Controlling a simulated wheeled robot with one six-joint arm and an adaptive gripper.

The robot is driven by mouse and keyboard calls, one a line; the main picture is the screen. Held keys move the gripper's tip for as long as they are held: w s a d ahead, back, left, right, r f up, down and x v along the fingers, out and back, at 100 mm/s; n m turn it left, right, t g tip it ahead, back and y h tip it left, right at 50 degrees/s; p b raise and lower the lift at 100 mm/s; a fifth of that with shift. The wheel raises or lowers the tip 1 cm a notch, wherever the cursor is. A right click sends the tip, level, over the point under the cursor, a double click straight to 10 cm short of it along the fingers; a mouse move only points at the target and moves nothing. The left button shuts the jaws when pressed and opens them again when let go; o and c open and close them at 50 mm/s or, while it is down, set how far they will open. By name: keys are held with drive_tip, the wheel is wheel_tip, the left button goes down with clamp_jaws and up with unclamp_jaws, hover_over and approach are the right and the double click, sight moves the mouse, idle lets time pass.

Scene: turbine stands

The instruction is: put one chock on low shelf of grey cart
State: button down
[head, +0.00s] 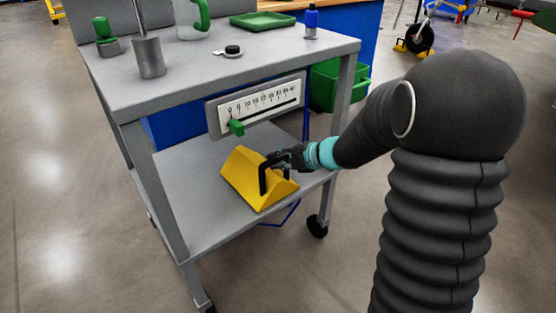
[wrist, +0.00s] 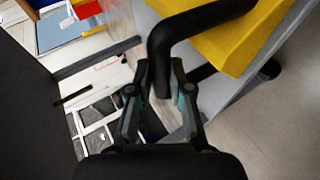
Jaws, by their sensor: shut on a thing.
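The yellow chock (head: 246,171) with a black bar handle is at the low shelf (head: 196,206) of the grey cart (head: 122,98). It looks to rest on the shelf, its right end near the shelf's right edge. My gripper (head: 272,164) reaches in from the right and is shut on the chock's black handle. In the wrist view, the fingers of my gripper (wrist: 166,92) close around the handle, with the yellow chock (wrist: 225,38) beyond it. The chock's underside is hidden, so firm contact cannot be fully told.
A scale panel with a green slider (head: 255,104) hangs under the cart's top, just above the chock. The top holds a metal cylinder (head: 149,57), a green tray (head: 263,20) and a blue bottle (head: 311,22). A green bin (head: 325,88) stands behind. The shelf's left part is clear.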

drive_tip(key=shift+s+f+b, duration=0.15)
drive_tip(key=shift+f+b, duration=0.2)
drive_tip(key=shift+f, duration=0.45)
drive_tip(key=c, duration=0.8)
unclamp_jaws()
drive_tip(key=shift+r, duration=0.15)
drive_tip(key=shift+d+r, duration=0.1)
drive_tip(key=shift+d+r+p, duration=0.15)
drive_tip(key=shift+r+p, duration=0.05)
drive_tip(key=shift+p, duration=0.15)
drive_tip(key=p+v, duration=0.3)
drive_tip(key=v, duration=0.3)
drive_tip(key=shift+s+d, duration=0.1)
